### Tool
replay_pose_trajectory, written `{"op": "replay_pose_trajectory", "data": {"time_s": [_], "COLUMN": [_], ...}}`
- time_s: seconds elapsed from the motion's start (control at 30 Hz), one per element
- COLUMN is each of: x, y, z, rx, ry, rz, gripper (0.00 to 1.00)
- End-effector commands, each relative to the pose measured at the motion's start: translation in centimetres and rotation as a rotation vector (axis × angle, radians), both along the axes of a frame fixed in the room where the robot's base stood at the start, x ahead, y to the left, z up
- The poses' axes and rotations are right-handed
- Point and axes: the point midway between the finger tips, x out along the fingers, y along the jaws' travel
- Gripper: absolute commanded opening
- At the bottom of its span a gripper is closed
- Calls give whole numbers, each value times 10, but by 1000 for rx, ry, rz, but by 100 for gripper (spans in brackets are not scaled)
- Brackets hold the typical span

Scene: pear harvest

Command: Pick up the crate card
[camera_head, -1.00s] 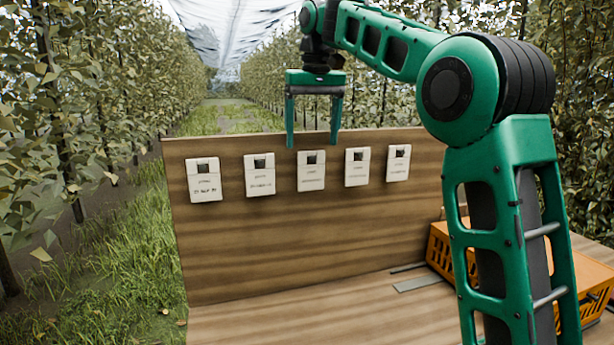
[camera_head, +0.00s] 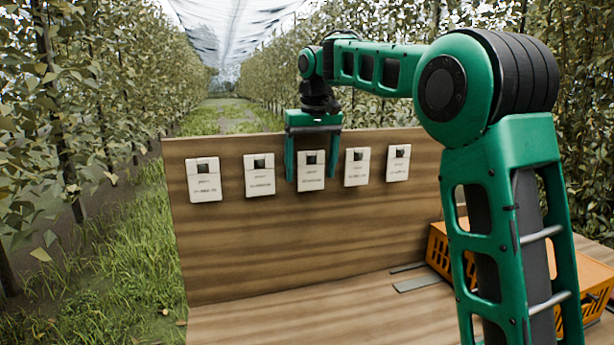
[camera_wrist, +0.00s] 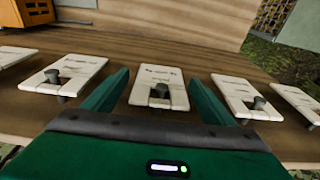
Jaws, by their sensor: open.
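Several white crate cards with dark marks near the top and printed lines hang in a row on an upright wooden board (camera_head: 300,235). The middle card (camera_head: 311,181) is between the fingers of my gripper (camera_head: 313,178) in the head view. In the wrist view my gripper (camera_wrist: 158,92) is open, with a finger on either side of the middle card (camera_wrist: 160,75) and a dark peg at the card's near edge. I see a gap between each finger and that card. The neighbouring cards, left (camera_wrist: 65,75) and right (camera_wrist: 246,95), are outside the fingers.
An orange crate (camera_head: 440,250) stands on the wooden deck at the right, partly hidden by my arm. Flat grey strips (camera_head: 416,284) lie beside it. Grass and tree rows flank the board. The deck in front of the board is mostly clear.

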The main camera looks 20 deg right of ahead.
Motion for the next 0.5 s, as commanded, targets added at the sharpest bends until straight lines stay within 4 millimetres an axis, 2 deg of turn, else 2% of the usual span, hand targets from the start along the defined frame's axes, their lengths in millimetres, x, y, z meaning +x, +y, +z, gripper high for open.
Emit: {"op": "replay_pose_trajectory", "data": {"time_s": [0.07, 0.23, 0.27, 0.5], "x": [0, 0, 0, 0], "y": [0, 0, 0, 0], "z": [0, 0, 0, 1], "rx": [0, 0, 0, 0], "ry": [0, 0, 0, 0], "rz": [0, 0, 0, 0], "gripper": [78, 38, 35, 35]}}
